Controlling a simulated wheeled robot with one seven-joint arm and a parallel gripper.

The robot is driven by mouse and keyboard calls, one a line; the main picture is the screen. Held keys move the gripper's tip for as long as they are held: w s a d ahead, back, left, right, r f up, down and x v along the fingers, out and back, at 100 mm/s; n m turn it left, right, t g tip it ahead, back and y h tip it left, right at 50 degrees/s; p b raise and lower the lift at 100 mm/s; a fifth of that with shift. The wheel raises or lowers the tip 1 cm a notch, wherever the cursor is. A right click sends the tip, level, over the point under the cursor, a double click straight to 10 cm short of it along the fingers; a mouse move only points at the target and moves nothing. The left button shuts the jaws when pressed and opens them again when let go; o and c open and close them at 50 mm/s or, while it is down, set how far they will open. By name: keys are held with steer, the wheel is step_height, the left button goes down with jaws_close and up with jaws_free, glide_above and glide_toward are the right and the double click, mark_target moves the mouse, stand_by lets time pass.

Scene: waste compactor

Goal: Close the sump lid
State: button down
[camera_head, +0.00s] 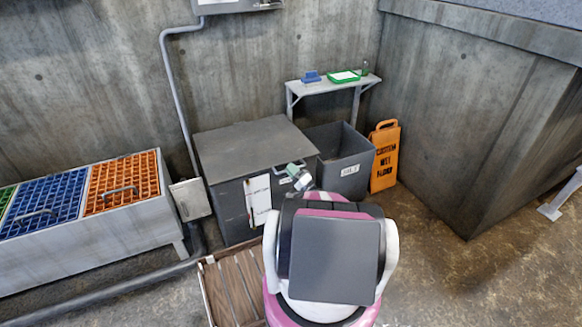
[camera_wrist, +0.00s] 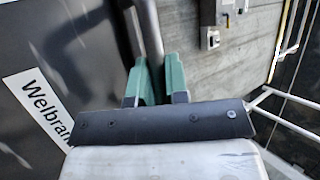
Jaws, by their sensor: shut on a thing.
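A dark grey box (camera_head: 229,207) stands against the wall in the head view, with a flat grey lid (camera_head: 245,145) across its top. I take this as the sump lid; whether a gap is left under it I cannot tell. My gripper (camera_head: 292,172) is at the lid's front right edge, partly hidden by my arm. In the wrist view, the green fingers (camera_wrist: 158,82) are shut on a grey handle bar (camera_wrist: 147,30). A dark panel (camera_wrist: 60,50) with a white label (camera_wrist: 38,105) lies to their left.
A grey open bin (camera_head: 340,158) stands right of the box, with an orange wet-floor sign (camera_head: 385,157) beside it. A small shelf (camera_head: 330,86) is behind. A trough with coloured grates (camera_head: 122,182) is at left, a wooden pallet (camera_head: 232,290) in front.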

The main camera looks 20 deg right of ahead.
steer(key=shift+f, duration=0.6)
steer(key=c, duration=1.1)
jaws_free()
steer(key=shift+w, duration=0.1)
steer(key=shift+c, duration=0.2)
steer(key=shift+r, duration=0.1)
